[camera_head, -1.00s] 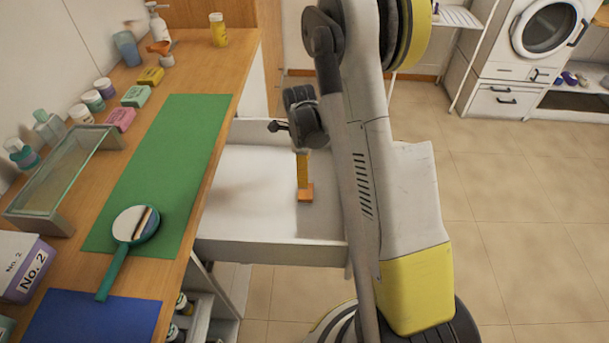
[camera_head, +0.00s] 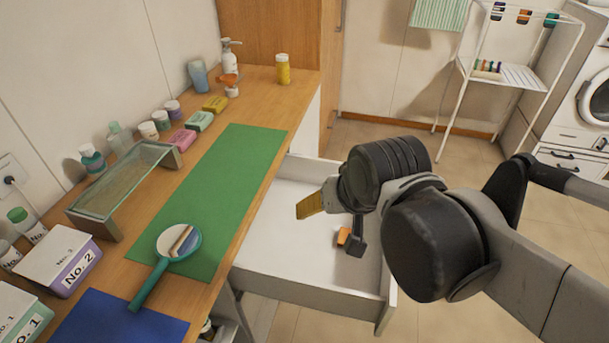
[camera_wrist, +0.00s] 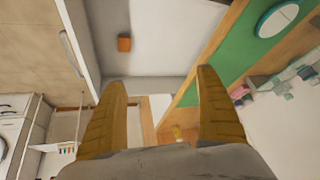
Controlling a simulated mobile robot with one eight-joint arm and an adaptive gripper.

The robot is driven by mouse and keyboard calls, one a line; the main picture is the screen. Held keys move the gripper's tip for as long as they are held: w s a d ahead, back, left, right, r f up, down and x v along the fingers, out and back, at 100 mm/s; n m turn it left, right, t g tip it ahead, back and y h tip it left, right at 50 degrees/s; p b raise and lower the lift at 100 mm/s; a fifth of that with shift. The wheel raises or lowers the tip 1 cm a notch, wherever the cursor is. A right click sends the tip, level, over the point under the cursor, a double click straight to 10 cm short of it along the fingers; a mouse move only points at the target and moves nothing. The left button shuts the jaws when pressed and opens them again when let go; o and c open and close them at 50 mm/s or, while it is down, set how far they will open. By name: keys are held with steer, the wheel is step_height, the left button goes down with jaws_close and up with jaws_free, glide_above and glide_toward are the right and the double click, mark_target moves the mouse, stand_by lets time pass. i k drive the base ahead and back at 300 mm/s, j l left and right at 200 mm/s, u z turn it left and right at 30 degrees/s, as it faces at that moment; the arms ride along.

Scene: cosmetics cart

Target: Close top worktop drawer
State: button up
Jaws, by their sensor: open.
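The white top worktop drawer (camera_head: 290,236) is pulled out from under the right side of the wooden worktop. In the wrist view, its open inside (camera_wrist: 165,45) shows ahead of my fingers, with a pale bar handle (camera_wrist: 72,52) along its outer front at left. My gripper (camera_head: 312,206) hangs above the drawer in the head view, one yellow finger clearly visible. In the wrist view my gripper (camera_wrist: 160,76) has its two fingers spread and nothing between them. My arm hides part of the drawer's right side in the head view.
A small orange block (camera_wrist: 124,44) lies in the drawer. The worktop (camera_head: 255,110) carries a green mat (camera_head: 235,165), a teal hand mirror (camera_head: 178,243), a glass shelf (camera_head: 125,180) and several bottles and jars. A white rack (camera_head: 520,75) and washing machine (camera_head: 597,100) stand at back right.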

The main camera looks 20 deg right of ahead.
mark_target(283, 257)
steer(key=k+l, duration=0.15)
steer(key=l, duration=0.25)
steer(key=k+l+z, duration=0.1)
steer(key=l, duration=0.3)
steer(key=k+l, duration=0.2)
steer(key=l, duration=0.2)
steer(key=k+j+u, duration=0.15)
steer(key=k+j, duration=0.15)
steer(key=j, duration=0.15)
